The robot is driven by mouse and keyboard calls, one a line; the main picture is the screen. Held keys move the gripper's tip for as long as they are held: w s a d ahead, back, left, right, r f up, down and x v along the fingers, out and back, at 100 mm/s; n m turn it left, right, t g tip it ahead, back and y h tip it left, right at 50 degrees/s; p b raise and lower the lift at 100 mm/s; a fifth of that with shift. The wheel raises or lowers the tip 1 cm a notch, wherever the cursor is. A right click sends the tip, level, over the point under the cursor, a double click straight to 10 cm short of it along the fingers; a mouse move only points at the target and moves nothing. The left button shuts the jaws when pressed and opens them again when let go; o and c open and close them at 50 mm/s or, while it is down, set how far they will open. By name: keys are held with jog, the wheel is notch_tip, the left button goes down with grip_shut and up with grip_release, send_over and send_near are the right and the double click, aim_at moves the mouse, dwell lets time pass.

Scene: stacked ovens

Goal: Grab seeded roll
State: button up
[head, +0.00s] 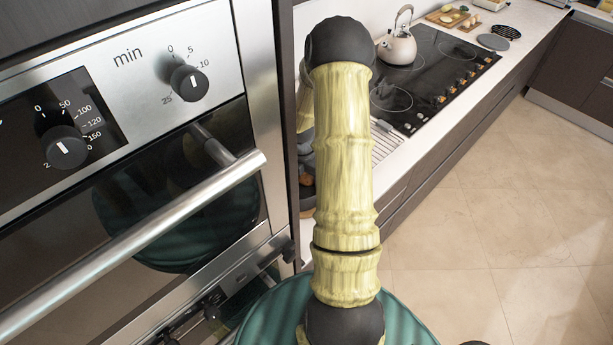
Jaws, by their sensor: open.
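I cannot make out a seeded roll for certain. A wooden board (437,20) with small food-like pieces lies far off on the counter, and the pieces are too small to name. My arm rises through the middle of the head view and bends away at the top. A further part of it shows just left of the upright link. My gripper is not visible; the arm hides the area behind it.
The upper oven's bar handle (150,240) juts out on the left. A kettle (398,46) stands on the black hob (425,75). A round dark trivet (506,32) lies beyond the hob. The tiled floor (500,220) at right is clear.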

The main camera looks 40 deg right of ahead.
dwell(0.5)
jog(key=c, duration=0.7)
jog(key=shift+c, duration=0.2)
jog(key=shift+r, duration=0.1)
notch_tip(320, 180, up, 10)
jog(key=shift+f, duration=0.1)
